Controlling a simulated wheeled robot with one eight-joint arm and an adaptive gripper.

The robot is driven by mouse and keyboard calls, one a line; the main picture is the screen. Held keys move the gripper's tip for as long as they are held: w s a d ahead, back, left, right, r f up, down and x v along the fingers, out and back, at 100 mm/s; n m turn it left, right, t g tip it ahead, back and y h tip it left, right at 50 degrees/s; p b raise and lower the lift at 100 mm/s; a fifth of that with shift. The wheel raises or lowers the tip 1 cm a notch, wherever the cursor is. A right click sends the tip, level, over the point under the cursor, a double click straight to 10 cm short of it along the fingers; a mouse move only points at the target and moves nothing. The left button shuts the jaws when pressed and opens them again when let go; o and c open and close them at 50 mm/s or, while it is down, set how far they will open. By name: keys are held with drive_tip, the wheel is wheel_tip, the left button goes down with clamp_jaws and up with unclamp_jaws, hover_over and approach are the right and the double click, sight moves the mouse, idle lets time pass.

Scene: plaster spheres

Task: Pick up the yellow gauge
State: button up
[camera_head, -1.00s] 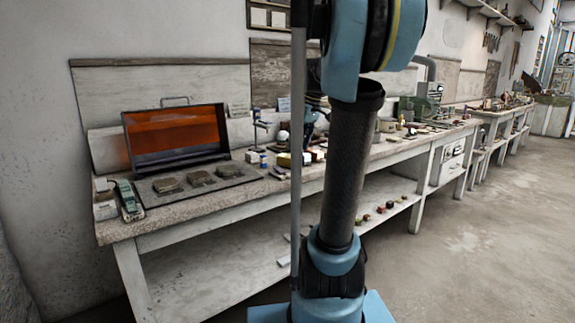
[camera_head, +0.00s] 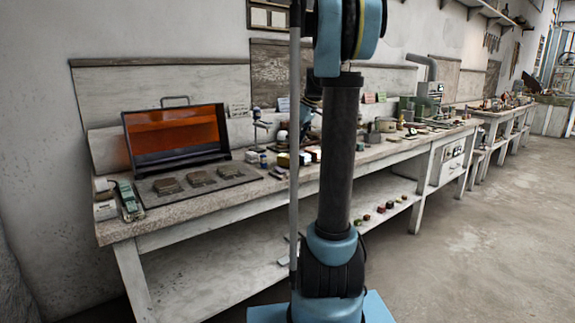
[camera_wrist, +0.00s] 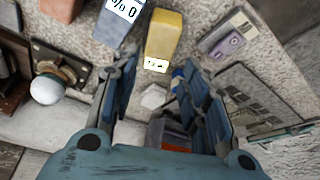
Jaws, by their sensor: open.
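The yellow gauge (camera_wrist: 164,34) is a yellow block with a white marked face at its near end. In the wrist view it lies on the bench top, beyond the space between my fingertips. My gripper (camera_wrist: 161,70) is open, with one blue finger on each side and nothing held. I cannot tell the exact height of the fingertips above the gauge. In the head view my arm hides much of this part of the bench, and I cannot pick out the gauge there for sure.
A blue block (camera_wrist: 122,10) with a white marked face stands close left of the gauge. A purple-grey box (camera_wrist: 228,40) lies to its right. A white ball (camera_wrist: 47,88) on a dark base is at left. An orange-windowed case (camera_head: 178,138) stands on the workbench (camera_head: 140,226).

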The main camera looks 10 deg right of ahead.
sight(289, 156)
drive_tip(key=x, duration=0.5)
drive_tip(key=shift+x, duration=2.8)
drive_tip(key=shift+d+f, duration=0.1)
drive_tip(key=shift+d, duration=0.1)
drive_tip(key=c, duration=0.9)
wheel_tip(289, 156, up, 10)
drive_tip(key=o, duration=0.3)
